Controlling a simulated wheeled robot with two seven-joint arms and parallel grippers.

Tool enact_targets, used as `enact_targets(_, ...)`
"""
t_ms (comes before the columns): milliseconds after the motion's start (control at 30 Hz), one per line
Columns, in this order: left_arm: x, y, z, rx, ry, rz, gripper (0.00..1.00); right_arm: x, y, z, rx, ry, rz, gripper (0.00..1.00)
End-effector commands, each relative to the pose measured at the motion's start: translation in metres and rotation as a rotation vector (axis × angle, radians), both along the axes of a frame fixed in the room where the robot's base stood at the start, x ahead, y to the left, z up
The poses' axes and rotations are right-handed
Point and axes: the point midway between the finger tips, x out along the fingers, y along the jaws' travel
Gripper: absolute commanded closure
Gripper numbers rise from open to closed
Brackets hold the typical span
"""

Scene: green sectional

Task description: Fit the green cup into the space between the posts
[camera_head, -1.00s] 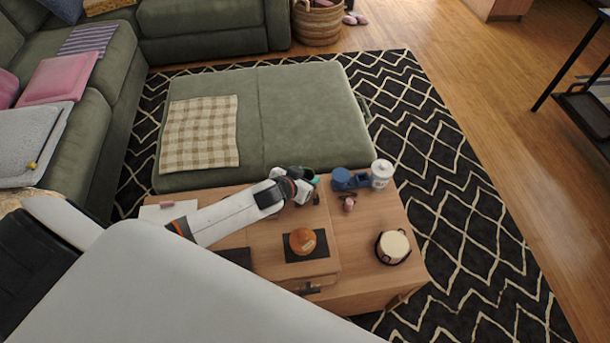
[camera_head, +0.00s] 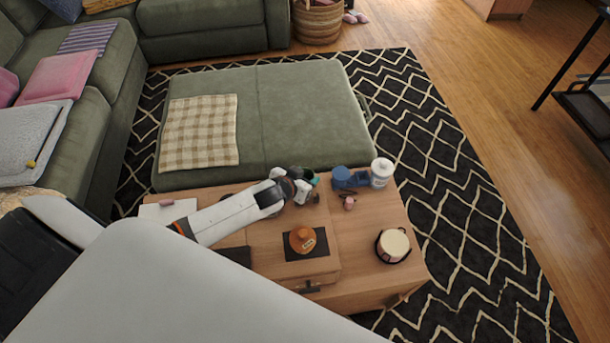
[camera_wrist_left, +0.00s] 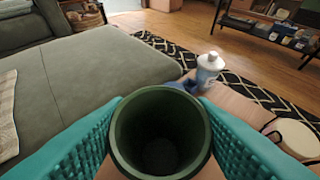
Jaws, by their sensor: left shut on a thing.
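My left gripper (camera_head: 310,188) is over the back part of the low wooden table in the head view. In the left wrist view its teal fingers press on both sides of the green cup (camera_wrist_left: 160,140), which is upright with its open mouth facing the camera. The cup looks empty. In the head view the cup (camera_head: 308,174) is small and partly hidden by the gripper. I cannot make out the posts clearly in either view. My right gripper is not in view.
The wooden table (camera_head: 365,285) holds a blue object (camera_head: 345,178), a white bottle (camera_head: 381,172), a small pinkish item (camera_head: 349,203), an orange round object (camera_head: 302,239) on a dark mat and a pale round container (camera_head: 393,245). A green ottoman (camera_head: 300,110) stands behind.

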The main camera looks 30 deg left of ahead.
Motion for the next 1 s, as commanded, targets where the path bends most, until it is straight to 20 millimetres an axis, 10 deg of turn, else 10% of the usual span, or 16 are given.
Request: enact_targets(1000, -0.0001, -0.0007, -0.0091, -0.001, 0.0, 0.0, 0.74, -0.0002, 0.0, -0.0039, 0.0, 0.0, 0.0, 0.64)
